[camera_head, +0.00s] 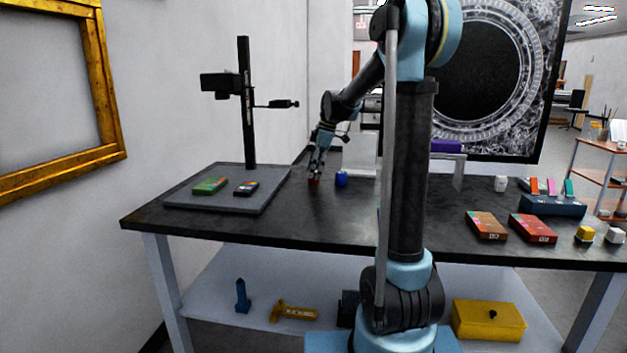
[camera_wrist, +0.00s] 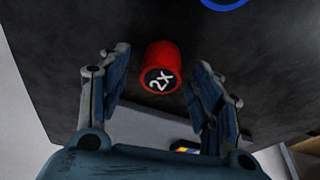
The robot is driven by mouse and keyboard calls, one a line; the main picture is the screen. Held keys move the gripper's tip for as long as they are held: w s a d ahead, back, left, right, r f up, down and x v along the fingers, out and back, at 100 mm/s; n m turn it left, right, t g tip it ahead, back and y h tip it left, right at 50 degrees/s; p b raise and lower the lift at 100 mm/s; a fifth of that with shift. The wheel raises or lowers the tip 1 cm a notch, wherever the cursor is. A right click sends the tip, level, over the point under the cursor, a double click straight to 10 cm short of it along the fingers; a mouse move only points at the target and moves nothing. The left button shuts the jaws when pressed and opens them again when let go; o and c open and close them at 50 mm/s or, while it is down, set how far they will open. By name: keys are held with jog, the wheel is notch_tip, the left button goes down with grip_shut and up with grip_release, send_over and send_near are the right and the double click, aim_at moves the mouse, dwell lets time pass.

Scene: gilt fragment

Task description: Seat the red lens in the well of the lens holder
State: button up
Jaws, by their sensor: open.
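The red lens (camera_wrist: 160,65) is a short red cylinder with "2X" on its dark end face. It stands on the dark table top and also shows in the head view (camera_head: 313,182), just under my gripper. My gripper (camera_wrist: 156,92) is open, with one finger to either side of the lens in the wrist view and gaps between. In the head view my gripper (camera_head: 315,172) points down at the lens. A black stand (camera_head: 248,125) has a short side arm (camera_head: 277,104) that may be the lens holder; no well can be made out.
A blue round object (camera_head: 341,179) stands close to the right of the red lens. The stand's grey base plate (camera_head: 205,204) carries two small boxes. Flat boxes (camera_head: 486,225) and a blue rack (camera_head: 553,207) lie at the right. The table's front middle is clear.

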jog(key=c, duration=1.2)
jog(key=shift+r, duration=0.1)
